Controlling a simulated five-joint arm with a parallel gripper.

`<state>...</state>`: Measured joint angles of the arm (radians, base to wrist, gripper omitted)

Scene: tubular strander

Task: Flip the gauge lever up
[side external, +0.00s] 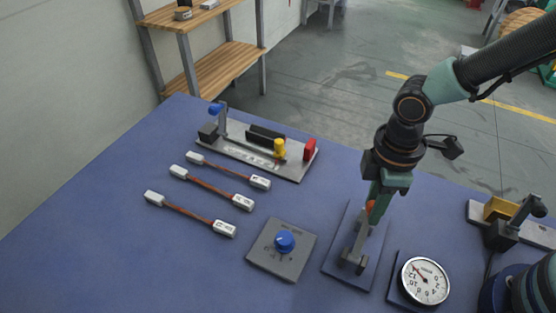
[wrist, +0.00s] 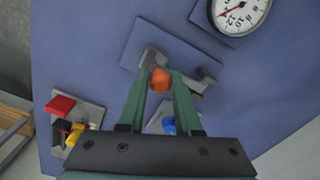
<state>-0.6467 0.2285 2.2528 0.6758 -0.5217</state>
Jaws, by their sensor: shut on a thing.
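The gauge lever is a grey bar (side external: 361,238) with an orange knob (side external: 371,206), on a dark blue-grey plate (side external: 339,258) with grey brackets. My gripper (side external: 373,203) points down over the plate with its green fingers shut on the orange knob. The wrist view shows the same knob (wrist: 161,79) between the two fingertips of my gripper (wrist: 160,78). The fingers partly hide the lever, and its exact tilt is hard to tell. A round white gauge (side external: 425,281) with a red needle stands right of the lever plate; it also shows in the wrist view (wrist: 238,12).
A blue knob (side external: 284,240) on a square grey plate is left of the lever. Several white-ended cables (side external: 213,187) lie further left. A grey fixture (side external: 296,172) with blue, yellow and red parts stands behind. A yellow-and-grey device (side external: 500,210) is at right.

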